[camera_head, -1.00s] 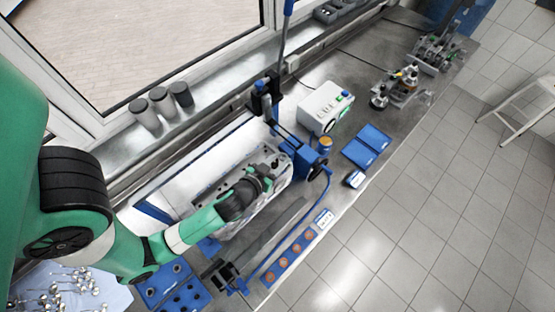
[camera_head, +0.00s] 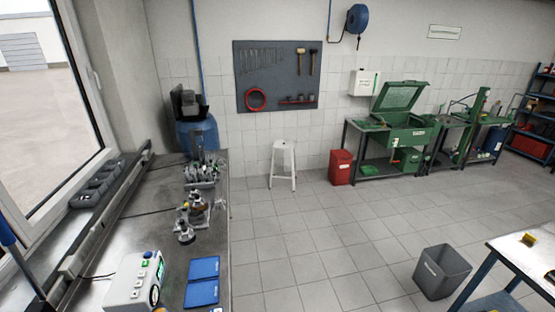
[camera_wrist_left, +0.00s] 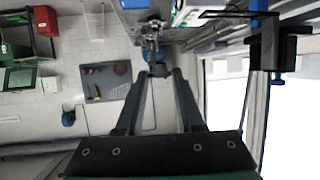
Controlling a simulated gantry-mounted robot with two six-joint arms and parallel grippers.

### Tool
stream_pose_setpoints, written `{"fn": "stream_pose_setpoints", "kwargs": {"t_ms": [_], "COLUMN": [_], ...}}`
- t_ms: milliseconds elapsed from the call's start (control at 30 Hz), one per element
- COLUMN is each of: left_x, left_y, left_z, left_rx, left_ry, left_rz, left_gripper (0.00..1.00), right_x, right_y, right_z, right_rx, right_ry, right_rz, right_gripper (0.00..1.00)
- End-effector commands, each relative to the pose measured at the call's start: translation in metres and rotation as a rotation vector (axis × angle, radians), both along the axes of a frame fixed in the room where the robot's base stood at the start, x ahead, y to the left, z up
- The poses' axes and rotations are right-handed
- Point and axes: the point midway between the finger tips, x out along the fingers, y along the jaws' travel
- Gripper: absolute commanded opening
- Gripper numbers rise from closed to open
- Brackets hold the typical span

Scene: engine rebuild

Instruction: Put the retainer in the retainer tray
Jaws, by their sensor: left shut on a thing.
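My left gripper (camera_wrist_left: 158,72) shows in the left wrist view, its two long dark fingers converging at the tips. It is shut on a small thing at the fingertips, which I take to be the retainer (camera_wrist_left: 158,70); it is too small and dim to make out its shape. The head view shows neither gripper. No tray that I can identify as the retainer tray is in the present views. My right gripper is out of view.
A white stool (camera_head: 283,160), red bin (camera_head: 341,167) and grey bin (camera_head: 440,272) stand on the floor. Open floor lies between.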

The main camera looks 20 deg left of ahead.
Motion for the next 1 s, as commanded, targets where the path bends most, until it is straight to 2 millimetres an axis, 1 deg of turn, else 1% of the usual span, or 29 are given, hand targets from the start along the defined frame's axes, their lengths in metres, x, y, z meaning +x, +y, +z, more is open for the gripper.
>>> {"fn": "stream_pose_setpoints", "kwargs": {"t_ms": [33,133,233,333,367,433,600,700,833,1000], "left_x": [-0.001,0.002,0.008,0.014,0.016,0.018,0.024,0.027,0.03,0.03], "left_y": [-0.007,-0.029,-0.06,-0.092,-0.1,-0.111,-0.127,-0.133,-0.136,-0.137], "left_z": [-0.009,-0.027,-0.044,-0.053,-0.054,-0.053,-0.047,-0.042,-0.036,-0.035], "left_rx": [0.001,0.001,-0.002,-0.003,-0.003,-0.003,-0.003,-0.002,-0.002,0.0], "left_ry": [0.007,0.008,0.006,0.004,0.001,0.0,-0.003,-0.004,-0.003,0.0], "left_rz": [-0.018,-0.096,-0.227,-0.378,-0.417,-0.471,-0.565,-0.607,-0.645,-0.663], "left_gripper": [0.0,0.0,0.0,0.0,0.0,0.0,0.0,0.0,0.0,0.0], "right_x": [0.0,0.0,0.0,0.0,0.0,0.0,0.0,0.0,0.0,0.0], "right_y": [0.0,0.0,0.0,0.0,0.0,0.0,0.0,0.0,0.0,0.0], "right_z": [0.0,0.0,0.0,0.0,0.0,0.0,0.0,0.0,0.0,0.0], "right_rx": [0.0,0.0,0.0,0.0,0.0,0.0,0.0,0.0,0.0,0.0], "right_ry": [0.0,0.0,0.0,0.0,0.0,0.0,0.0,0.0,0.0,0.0], "right_rz": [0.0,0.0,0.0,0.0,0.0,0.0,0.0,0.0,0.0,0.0], "right_gripper": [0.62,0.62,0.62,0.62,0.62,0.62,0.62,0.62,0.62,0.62]}}
